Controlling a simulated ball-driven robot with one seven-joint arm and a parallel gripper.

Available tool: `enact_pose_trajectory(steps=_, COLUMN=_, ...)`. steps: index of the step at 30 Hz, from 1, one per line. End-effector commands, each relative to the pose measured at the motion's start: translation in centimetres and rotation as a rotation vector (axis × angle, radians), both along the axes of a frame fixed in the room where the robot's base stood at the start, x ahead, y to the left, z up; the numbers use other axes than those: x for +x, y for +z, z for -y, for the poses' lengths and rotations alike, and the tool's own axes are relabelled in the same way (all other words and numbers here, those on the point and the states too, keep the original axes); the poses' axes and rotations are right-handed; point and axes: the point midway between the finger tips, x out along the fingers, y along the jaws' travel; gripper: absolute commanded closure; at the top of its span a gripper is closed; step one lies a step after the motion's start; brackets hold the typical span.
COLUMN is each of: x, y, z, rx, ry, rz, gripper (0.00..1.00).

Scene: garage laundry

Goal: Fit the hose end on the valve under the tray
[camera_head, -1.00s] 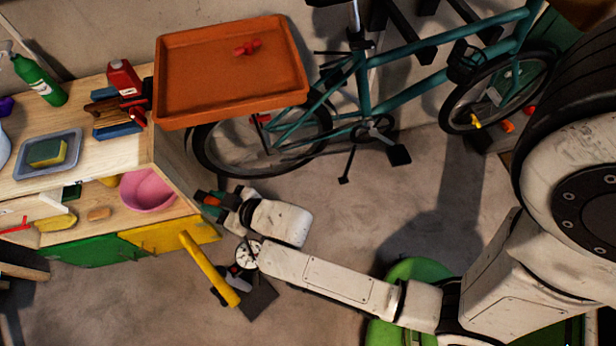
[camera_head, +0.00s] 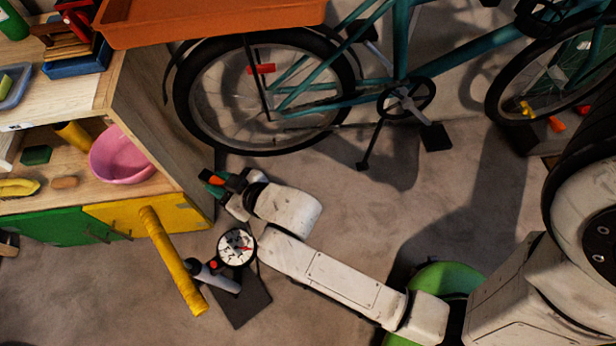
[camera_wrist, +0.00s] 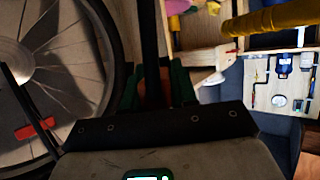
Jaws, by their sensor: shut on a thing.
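My gripper (camera_head: 212,179) is low over the floor, between the bench and the bicycle's rear wheel. Its green fingers are shut on a small orange piece (camera_head: 217,180), which looks like the hose end. In the wrist view the green fingers (camera_wrist: 154,88) flank an orange-brown piece, and a dark strip runs up the picture from there; I cannot tell whether it is the hose. The orange tray (camera_head: 215,22) is at the top edge of the head view, above and away from my gripper. Its upper part is cut off. The valve under it is hidden.
The bench's wooden side (camera_head: 150,125) stands left of my gripper, with a pink bowl (camera_head: 122,155) on its shelf. A teal bicycle (camera_head: 400,55) stands behind. A yellow bar (camera_head: 172,262) and a round dial (camera_head: 236,248) are nearby.

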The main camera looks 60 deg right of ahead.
Motion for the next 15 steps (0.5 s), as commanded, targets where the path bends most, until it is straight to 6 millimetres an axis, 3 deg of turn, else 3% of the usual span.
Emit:
enact_pose_trajectory(steps=1, x=0.1, y=-2.4, z=0.0, rx=0.0, ry=0.0, rz=0.002, gripper=1.0)
enact_pose_trajectory(steps=4, x=0.1, y=-4.5, z=0.5, rx=0.0, ry=-0.003, rz=-0.002, gripper=1.0)
enact_pose_trajectory(steps=7, x=-0.1, y=-7.1, z=2.3, rx=0.002, ry=-0.021, rz=-0.008, gripper=1.0)
enact_pose_trajectory(steps=11, x=-1.1, y=-11.0, z=6.8, rx=0.005, ry=-0.074, rz=-0.019, gripper=1.0)
enact_pose_trajectory(steps=15, x=-3.2, y=-14.6, z=12.5, rx=0.011, ry=-0.159, rz=-0.02, gripper=1.0)
